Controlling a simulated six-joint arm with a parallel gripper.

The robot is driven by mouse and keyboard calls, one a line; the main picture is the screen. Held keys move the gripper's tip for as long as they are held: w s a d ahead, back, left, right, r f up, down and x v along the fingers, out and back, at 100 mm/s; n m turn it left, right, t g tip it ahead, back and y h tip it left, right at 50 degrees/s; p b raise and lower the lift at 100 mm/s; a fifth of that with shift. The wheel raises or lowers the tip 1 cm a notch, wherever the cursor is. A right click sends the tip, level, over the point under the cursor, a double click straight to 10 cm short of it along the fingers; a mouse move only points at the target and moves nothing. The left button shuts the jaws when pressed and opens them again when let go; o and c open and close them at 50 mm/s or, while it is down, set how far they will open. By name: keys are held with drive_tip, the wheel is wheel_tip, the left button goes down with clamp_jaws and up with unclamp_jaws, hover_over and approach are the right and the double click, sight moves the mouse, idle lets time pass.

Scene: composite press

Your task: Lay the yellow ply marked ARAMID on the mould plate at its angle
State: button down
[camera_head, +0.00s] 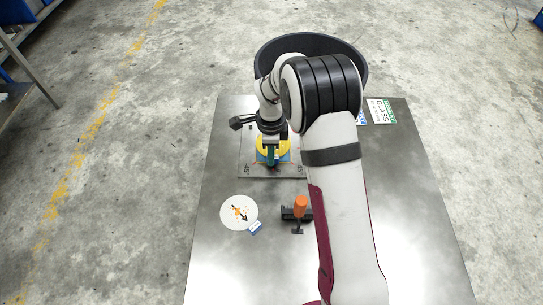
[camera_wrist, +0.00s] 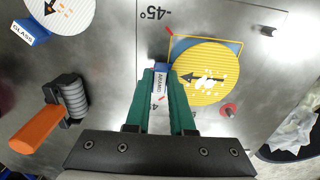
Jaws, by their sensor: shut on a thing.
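The yellow ply (camera_wrist: 212,58) is a round disc with a black arrow pointing left in the wrist view. Its blue tab marked ARAMID (camera_wrist: 161,72) is between the green fingers of my gripper (camera_wrist: 160,82), which is shut on it. In the head view my gripper (camera_head: 271,155) is over the mould plate (camera_head: 247,138), with the yellow ply (camera_head: 260,146) partly hidden by the arm. The grey mould plate (camera_wrist: 235,22) carries a -45° mark at the disc's upper left. A blue piece (camera_wrist: 180,46) shows under the disc. I cannot tell whether the disc touches it.
A white round ply with a GLASS tab (camera_head: 238,211) lies in front of the plate. A tool with an orange handle (camera_head: 301,205) stands beside it. A black bin (camera_head: 350,55) is behind the arm. Printed cards (camera_head: 379,110) lie at the back right. A red knob (camera_wrist: 228,110) is near the disc.

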drive_tip(key=shift+f, duration=0.9)
drive_tip(key=shift+f, duration=0.1)
drive_tip(key=c, duration=0.8)
unclamp_jaws()
wheel_tip(320, 180, up, 12)
drive_tip(key=s+d+r+n, duration=0.4)
drive_tip(key=s+r, duration=0.4)
drive_tip(key=s, duration=0.1)
drive_tip(key=s+d+n, duration=0.1)
drive_tip(key=s+n, duration=0.1)
drive_tip(key=s, duration=0.5)
drive_tip(key=s+d+n+y, duration=0.1)
drive_tip(key=s+n, duration=0.2)
drive_tip(key=s, duration=0.4)
drive_tip(key=s+d+n, duration=0.1)
drive_tip(key=s+n, duration=0.2)
drive_tip(key=s, duration=0.5)
drive_tip(key=shift+d+y, duration=0.1)
drive_tip(key=shift+y, duration=0.3)
